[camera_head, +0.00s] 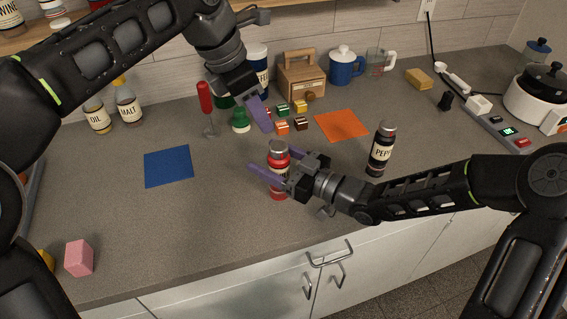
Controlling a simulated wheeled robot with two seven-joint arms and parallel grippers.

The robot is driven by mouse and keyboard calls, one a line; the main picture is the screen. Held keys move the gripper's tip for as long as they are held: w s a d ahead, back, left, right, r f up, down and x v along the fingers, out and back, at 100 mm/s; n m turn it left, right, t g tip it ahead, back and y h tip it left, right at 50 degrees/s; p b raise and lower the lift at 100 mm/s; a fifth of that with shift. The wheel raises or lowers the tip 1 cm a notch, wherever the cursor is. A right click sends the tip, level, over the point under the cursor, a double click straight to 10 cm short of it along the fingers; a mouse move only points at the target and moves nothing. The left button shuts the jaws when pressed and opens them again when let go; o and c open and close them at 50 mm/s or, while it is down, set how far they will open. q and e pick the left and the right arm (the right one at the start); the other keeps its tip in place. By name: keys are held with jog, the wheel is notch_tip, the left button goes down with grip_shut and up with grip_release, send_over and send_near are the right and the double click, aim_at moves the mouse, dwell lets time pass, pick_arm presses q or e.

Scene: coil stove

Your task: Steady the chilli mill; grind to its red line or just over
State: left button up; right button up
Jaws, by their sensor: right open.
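The chilli mill (278,188) is a red cylinder with a silver cap. It stands upright on the counter near the front, its label mostly hidden. My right gripper (272,161) is open, with its purple fingers reaching around the mill's body from the right. One finger passes in front of it and I cannot tell whether either touches it. My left gripper (262,115) hangs above and behind the mill, pointing down, apart from it. Its fingers overlap in this view, so its opening is unclear. A red line on the mill or its level cannot be made out.
A black pepper mill (381,153) stands to the right. An orange mat (341,125) and several small blocks (299,107) lie behind. A blue mat (168,167) lies left, with a red-handled tool (205,98) nearby.

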jog(key=shift+w+a, duration=0.2)
jog(key=shift+a, duration=0.15)
jog(key=shift+c, duration=0.3)
jog(key=c, duration=1.4)
jog(key=shift+c, duration=0.2)
dwell(0.5)
